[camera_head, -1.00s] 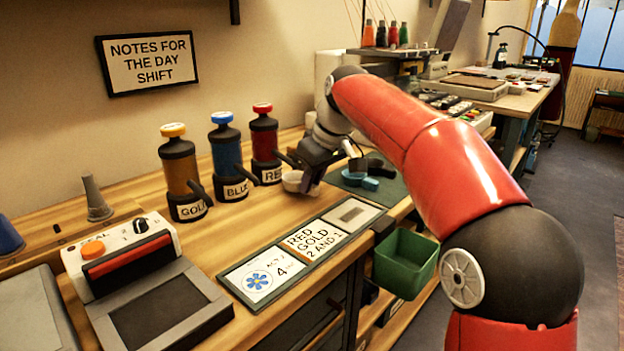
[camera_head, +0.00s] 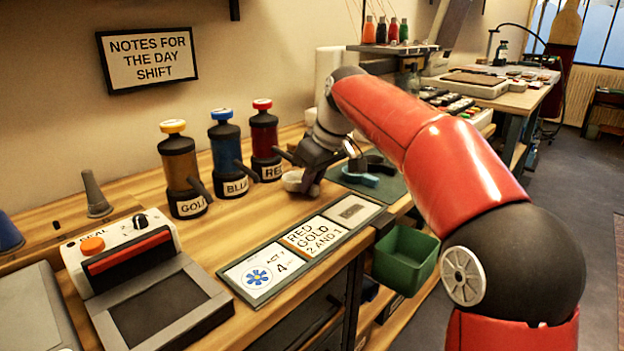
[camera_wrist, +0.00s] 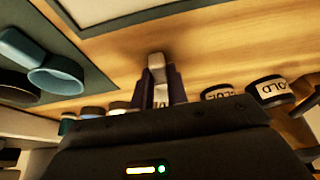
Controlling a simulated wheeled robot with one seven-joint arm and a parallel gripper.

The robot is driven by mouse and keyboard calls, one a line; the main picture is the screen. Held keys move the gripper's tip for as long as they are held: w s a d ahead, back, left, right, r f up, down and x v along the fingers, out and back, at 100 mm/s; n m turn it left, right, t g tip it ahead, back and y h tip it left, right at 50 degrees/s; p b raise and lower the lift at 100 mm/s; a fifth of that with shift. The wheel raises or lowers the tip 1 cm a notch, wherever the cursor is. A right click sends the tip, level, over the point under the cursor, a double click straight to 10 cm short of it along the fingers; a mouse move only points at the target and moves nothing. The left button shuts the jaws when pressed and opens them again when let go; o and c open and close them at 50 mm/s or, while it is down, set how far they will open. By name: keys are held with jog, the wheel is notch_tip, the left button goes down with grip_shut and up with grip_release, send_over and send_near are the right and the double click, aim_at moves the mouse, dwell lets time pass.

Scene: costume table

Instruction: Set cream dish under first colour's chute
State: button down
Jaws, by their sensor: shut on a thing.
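The cream dish (camera_head: 293,180) is small and round, low at the bench beside the red dispenser (camera_head: 265,140), in front and a little right of its base. My gripper (camera_head: 306,186) is shut on the dish at its right side and hides part of it. In the wrist view my gripper's fingers (camera_wrist: 160,85) point away over the wood; the dish is hard to make out there. The card (camera_head: 316,235) reads RED, GOLD, 2 AND 1. The blue dispenser (camera_head: 226,155) and gold dispenser (camera_head: 181,170) stand left of the red one.
A blue scoop (camera_head: 362,179) lies on a dark mat (camera_head: 392,184) right of my gripper; it also shows in the wrist view (camera_wrist: 55,75). A sealer (camera_head: 140,275) stands at front left. A green bin (camera_head: 405,255) hangs at the bench's front edge. Wood before the dispensers is clear.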

jog(key=shift+f, duration=0.25)
jog(key=c, duration=1.3)
grip_release()
jog(key=shift+r+p, duration=0.9)
jog(key=shift+r, duration=1.35)
jog(key=s+d+r, duration=0.3)
jog(key=d, duration=0.1)
jog(key=shift+s+d, duration=0.35)
jog(key=shift+d, duration=0.05)
